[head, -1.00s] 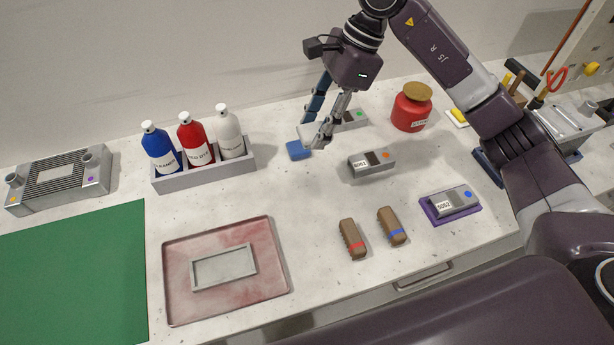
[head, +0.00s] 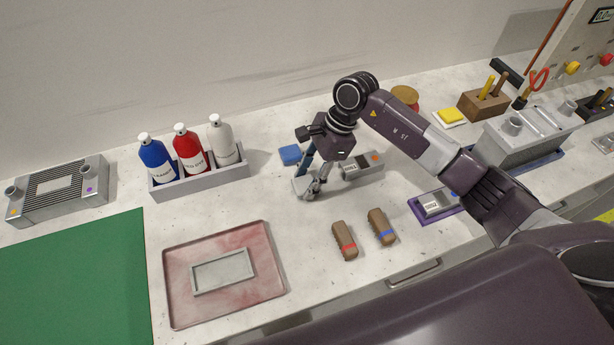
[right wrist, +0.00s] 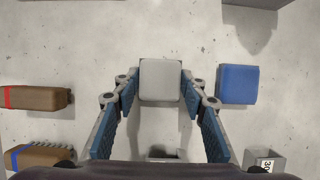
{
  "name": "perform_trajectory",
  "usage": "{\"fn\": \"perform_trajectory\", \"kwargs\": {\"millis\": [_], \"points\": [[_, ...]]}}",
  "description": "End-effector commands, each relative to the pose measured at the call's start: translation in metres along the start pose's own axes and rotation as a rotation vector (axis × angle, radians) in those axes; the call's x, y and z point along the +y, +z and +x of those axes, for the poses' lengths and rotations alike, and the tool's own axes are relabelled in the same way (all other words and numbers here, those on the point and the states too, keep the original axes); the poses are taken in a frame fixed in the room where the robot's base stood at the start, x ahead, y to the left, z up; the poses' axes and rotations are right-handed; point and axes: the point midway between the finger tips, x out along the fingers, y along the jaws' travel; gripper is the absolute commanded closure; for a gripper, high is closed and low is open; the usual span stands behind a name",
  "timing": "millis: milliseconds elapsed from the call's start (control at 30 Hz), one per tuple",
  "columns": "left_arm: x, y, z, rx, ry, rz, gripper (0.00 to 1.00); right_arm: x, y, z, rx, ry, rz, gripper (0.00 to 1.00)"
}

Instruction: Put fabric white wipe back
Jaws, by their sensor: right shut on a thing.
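The white wipe (right wrist: 160,80) is a pale, rounded block between the fingertips of my right gripper (right wrist: 160,90) in the right wrist view. In the head view, my right gripper (head: 312,188) is shut on the wipe (head: 301,187), which is partly covered by the fingers. It is low over the worktop, in front of the blue wipe (head: 290,155) and left of a grey labelled device (head: 362,168). I cannot tell whether the wipe touches the worktop. My left gripper is not in view.
Two brown brushes (head: 344,240) (head: 381,227) lie in front. A pinkish tray (head: 265,285) holding a grey frame (head: 223,268) is at front left. A grey bottle caddy (head: 200,182) stands behind it. A purple pad (head: 425,208) lies right. The worktop between caddy and gripper is clear.

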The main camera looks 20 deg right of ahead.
Motion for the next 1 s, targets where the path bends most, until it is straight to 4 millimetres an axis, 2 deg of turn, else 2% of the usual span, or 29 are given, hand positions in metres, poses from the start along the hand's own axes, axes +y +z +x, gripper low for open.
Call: {"fn": "perform_trajectory", "kwargs": {"millis": [300, 333, 467, 833, 933, 1000], "points": [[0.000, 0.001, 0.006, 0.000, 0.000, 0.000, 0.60, -0.001, -0.002, 0.004, 0.000, -0.002, -0.001, 0.84], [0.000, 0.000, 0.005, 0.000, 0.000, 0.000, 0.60, -0.001, -0.001, 0.003, 0.000, -0.002, -0.001, 0.59], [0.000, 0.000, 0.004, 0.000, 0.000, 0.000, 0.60, 0.000, -0.001, 0.002, 0.000, -0.001, 0.000, 0.45], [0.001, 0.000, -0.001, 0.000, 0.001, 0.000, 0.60, 0.000, 0.001, -0.002, -0.001, -0.001, 0.000, 0.44], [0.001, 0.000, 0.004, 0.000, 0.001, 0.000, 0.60, -0.002, -0.001, -0.011, 0.001, -0.006, -0.001, 0.44], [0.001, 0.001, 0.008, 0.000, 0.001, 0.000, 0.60, -0.002, -0.001, -0.024, 0.002, -0.007, -0.001, 0.44]]}}
